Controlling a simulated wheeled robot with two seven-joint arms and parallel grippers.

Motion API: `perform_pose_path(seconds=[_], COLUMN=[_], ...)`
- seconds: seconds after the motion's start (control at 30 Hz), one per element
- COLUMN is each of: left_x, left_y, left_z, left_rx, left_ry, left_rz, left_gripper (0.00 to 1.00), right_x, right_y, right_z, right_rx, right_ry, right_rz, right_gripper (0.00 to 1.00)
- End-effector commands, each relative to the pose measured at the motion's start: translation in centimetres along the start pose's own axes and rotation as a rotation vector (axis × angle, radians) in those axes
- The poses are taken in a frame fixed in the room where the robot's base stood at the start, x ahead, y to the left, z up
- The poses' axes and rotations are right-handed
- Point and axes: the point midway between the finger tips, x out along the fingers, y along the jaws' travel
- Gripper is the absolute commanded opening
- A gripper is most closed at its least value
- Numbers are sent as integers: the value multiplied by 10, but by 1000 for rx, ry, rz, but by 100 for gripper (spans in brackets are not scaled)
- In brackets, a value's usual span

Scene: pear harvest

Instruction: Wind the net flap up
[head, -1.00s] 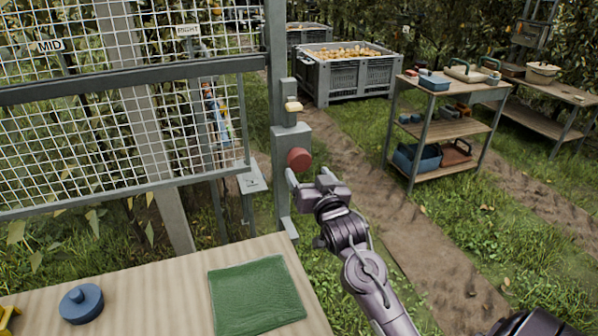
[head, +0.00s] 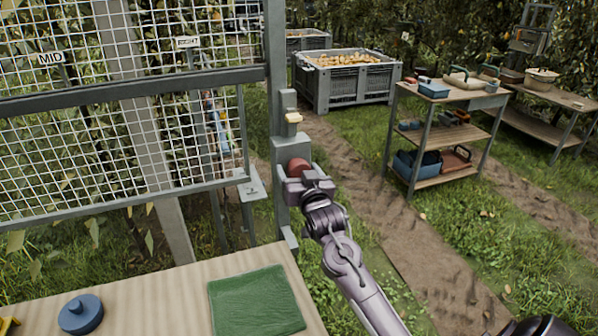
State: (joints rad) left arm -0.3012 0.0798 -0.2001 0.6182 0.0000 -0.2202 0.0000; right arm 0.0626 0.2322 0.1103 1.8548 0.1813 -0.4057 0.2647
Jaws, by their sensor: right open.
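The net flap (head: 120,155) is a wire mesh panel in a grey frame at the left. Its lower bar hangs above the table. A grey post (head: 279,120) stands at the flap's right side. On the post are a grey box (head: 291,143), a round red knob (head: 298,165) and a small cream-coloured piece (head: 293,118) above it. My right gripper (head: 297,172) is open with its fingers at the red knob, one to each side. The gripper hides the knob's lower part. I cannot tell whether the fingers touch it. My left gripper is not in view.
A wooden table (head: 150,290) in front holds a green cloth (head: 255,302) and a blue round lidded thing (head: 80,313). A grey crate of pears (head: 345,85) and a shelf cart (head: 445,130) stand beyond. The dirt path between is clear.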

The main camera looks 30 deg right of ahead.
Motion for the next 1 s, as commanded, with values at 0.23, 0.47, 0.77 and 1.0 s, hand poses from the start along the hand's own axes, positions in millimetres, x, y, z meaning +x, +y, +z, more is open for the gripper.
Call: perform_pose_path(seconds=[0.23, 0.47, 0.77, 1.0], left_x=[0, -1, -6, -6], left_y=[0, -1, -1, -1], left_z=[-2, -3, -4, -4], left_rx=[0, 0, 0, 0], left_ry=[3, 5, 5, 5], left_rz=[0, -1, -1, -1], left_gripper=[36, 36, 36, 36], right_x=[0, 0, 0, 0], right_y=[0, 0, 0, 0], right_z=[0, 0, 0, 0], right_rx=[0, 5, 63, 62], right_ry=[0, -1, -3, -3], right_rz=[0, 1, 1, 1], right_gripper=[51, 29, 29, 73])
